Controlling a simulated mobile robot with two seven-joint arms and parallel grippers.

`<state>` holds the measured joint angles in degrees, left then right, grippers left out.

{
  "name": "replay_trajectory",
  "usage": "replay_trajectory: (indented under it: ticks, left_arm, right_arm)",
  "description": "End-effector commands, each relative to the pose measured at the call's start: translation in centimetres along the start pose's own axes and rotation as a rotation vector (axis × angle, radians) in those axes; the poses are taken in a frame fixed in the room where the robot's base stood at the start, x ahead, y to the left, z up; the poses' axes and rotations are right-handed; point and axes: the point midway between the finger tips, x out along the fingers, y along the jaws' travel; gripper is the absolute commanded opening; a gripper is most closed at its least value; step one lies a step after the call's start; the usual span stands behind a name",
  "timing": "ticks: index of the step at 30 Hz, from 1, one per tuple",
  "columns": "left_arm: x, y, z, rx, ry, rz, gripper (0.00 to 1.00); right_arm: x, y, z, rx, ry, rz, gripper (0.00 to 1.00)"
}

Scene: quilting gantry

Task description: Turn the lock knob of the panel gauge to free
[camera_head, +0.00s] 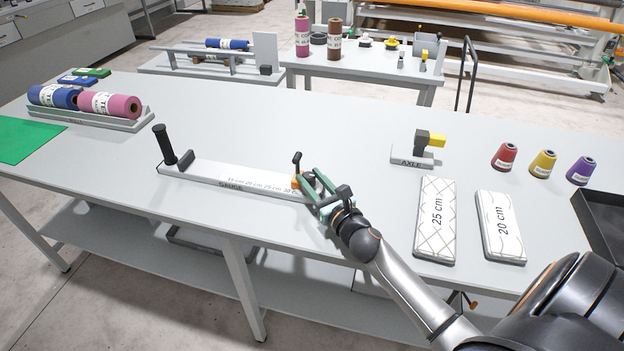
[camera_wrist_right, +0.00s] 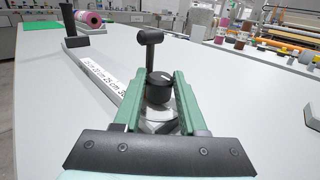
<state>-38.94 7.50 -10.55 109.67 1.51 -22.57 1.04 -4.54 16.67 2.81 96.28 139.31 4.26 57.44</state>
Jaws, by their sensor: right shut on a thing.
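The panel gauge (camera_head: 225,179) is a long pale bar with a printed scale, lying on the table, with a black upright handle (camera_head: 164,146) at its left end. My right gripper (camera_head: 309,183) is at the gauge's right end. In the right wrist view, its green fingers stand on both sides of a dark round knob (camera_wrist_right: 159,88) with a small white mark on top, and it is shut on this knob. A black T-shaped post (camera_wrist_right: 149,44) rises just behind the knob. My left gripper is not in view.
Right of the gauge lie two quilted panels, marked 25 cm (camera_head: 436,222) and 20 cm (camera_head: 501,228). The axle block (camera_head: 412,157) and thread cones (camera_head: 543,163) stand behind them. A tray with rolls (camera_head: 90,118) is at the far left. The table between is clear.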

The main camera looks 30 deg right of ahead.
Motion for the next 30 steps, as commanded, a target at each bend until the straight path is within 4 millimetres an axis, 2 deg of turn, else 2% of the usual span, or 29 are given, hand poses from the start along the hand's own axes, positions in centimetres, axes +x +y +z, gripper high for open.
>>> replay_trajectory:
  ticks: [1,9,17,30]
  left_arm:
    - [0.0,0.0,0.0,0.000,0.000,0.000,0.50]
    - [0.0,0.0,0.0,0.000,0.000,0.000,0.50]
    - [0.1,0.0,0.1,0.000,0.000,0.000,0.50]
    - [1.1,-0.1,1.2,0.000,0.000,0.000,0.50]
  right_arm:
    - [0.0,0.0,0.0,0.000,0.000,0.000,0.28]
    - [0.0,0.0,0.0,0.000,0.000,0.000,0.00]
    - [0.0,0.1,0.0,0.001,-0.001,-0.013,0.00]
    - [0.1,0.5,-0.2,0.004,-0.002,-0.239,0.00]
